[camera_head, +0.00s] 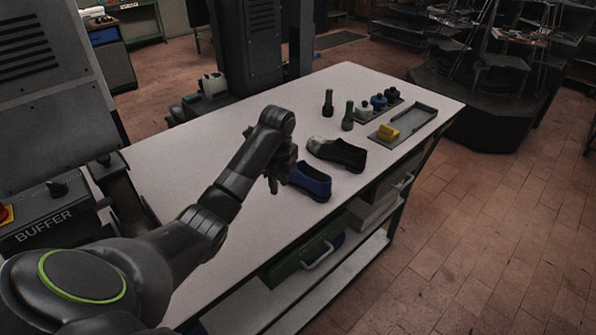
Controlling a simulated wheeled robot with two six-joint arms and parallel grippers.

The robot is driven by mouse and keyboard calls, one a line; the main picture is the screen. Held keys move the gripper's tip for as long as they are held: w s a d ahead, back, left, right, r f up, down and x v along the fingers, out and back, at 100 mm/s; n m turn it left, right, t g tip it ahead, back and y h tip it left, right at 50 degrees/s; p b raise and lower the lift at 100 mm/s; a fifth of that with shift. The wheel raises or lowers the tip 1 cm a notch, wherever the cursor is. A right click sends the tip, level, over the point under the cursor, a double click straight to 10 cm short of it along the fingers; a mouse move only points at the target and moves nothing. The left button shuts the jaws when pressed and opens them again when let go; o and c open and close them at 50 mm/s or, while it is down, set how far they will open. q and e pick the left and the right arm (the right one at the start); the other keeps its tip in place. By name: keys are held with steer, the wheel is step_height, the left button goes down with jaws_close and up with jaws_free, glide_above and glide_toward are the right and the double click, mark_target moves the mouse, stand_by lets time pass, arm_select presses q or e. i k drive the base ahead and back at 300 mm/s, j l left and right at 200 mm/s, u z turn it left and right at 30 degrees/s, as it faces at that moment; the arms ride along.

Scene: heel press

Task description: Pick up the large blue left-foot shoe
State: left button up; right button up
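A blue shoe with a dark sole and opening (313,187) lies on the white table. A black shoe with a grey toe (345,154) lies just behind it, to the right. My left arm reaches in from the left over the table. My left gripper (275,182) points down at the left end of the blue shoe and hides part of it. I cannot tell whether the fingers touch the shoe or how far apart they are. My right gripper is not in view.
A yellow block (388,132) sits in a grey tray (420,114) at the table's far right. Two dark bottles (328,102) and a row of small bottles (379,102) stand nearby. The table's near left part (240,255) is clear. A buffer machine (45,225) stands at left.

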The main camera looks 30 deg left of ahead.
mark_target(318, 184)
steer(key=i+l+u, duration=0.2)
steer(key=i, duration=0.65)
steer(key=j, duration=0.1)
